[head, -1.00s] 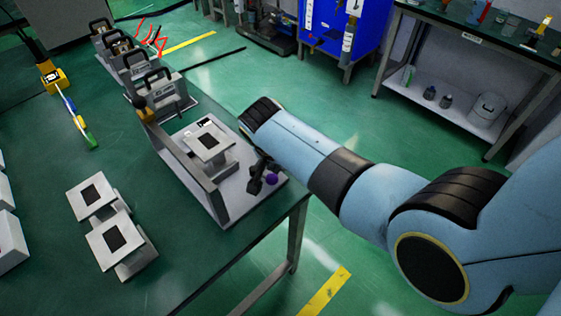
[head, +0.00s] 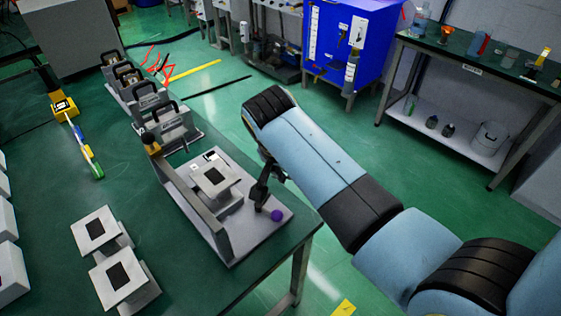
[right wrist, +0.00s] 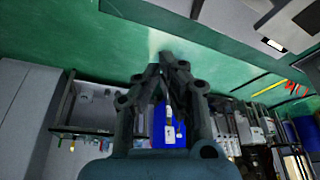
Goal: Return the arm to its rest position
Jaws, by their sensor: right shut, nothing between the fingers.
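My right arm (head: 318,150) comes in from the right in the head view, its wrist above the floor beside the green table. My dark right gripper (head: 261,197) shows small below the wrist, partly hidden by the arm, near the front right corner of the grey stand (head: 250,240). A purple ball (head: 277,215) is close to it in the picture; I cannot tell the gap. In the right wrist view the gripper's fingers (right wrist: 166,62) are together with nothing between them. My left gripper is not in view.
Several grey devices with black handles (head: 168,115) stand in a row on the table (head: 110,190). Two pale blocks with dark squares (head: 118,275) stand at the front. A blue cabinet (head: 345,40) and a shelf bench (head: 470,65) are behind. Green floor (head: 330,110) is open between.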

